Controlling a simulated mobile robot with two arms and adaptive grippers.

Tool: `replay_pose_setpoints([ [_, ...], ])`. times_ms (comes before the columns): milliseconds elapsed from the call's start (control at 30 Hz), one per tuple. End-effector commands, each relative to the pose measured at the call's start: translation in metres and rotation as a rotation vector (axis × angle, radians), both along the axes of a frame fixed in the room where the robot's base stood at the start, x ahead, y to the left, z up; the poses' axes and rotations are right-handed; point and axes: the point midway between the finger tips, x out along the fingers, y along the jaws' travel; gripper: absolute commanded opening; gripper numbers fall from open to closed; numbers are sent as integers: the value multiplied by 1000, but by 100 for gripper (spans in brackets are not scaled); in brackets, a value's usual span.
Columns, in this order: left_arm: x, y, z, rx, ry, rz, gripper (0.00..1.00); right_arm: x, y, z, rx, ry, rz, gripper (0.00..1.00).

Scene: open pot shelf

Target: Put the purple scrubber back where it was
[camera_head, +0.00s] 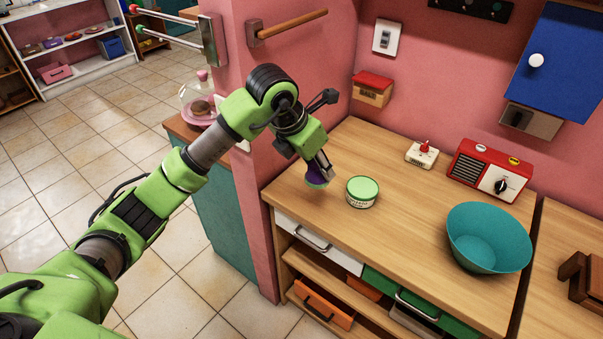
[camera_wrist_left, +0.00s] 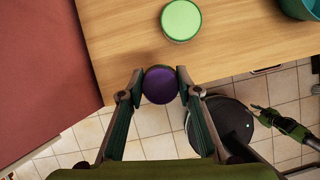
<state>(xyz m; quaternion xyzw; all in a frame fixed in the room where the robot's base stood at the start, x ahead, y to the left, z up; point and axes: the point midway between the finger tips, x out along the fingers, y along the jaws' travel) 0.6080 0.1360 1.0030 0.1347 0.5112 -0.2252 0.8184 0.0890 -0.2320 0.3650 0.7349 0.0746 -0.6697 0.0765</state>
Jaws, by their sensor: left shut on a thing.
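The purple scrubber (camera_head: 316,178) is between the fingers of my left gripper (camera_head: 324,166), at the left front part of the wooden counter. In the left wrist view the round purple top of the scrubber (camera_wrist_left: 160,85) sits between both fingertips of my left gripper (camera_wrist_left: 160,87), which touch its sides. A green rim shows under the scrubber in the head view. I cannot tell whether its underside touches the counter. My right gripper (camera_wrist_left: 262,112) seems to show small at the right of the left wrist view; its fingers are too small to read.
A green-lidded tub (camera_head: 362,191) stands just right of the scrubber. A teal bowl (camera_head: 488,238), a red radio (camera_head: 491,171) and a small white timer-like thing (camera_head: 422,155) stand farther right on the counter (camera_head: 400,235). A pink wall end (camera_head: 252,190) borders its left side.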

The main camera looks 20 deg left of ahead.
Motion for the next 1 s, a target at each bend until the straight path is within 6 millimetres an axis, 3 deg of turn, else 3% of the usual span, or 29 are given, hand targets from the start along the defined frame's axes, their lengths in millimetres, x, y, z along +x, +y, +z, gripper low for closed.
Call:
replay_pose_setpoints([
  [233, 48, 36, -25, -1, 6, 4, 14, 0, -8, 23, -8, 0, 2, 24],
  [400, 68, 50, -59, -2, 4, 0, 14, 0, -8, 30, -8, 0, 2, 24],
  [733, 85, 62, -84, 0, 2, -2, 14, 0, -5, 34, -5, 1, 2, 24],
  [1000, 85, 62, -113, 0, 0, -4, 14, 0, 2, 49, 2, 0, -1, 24],
])
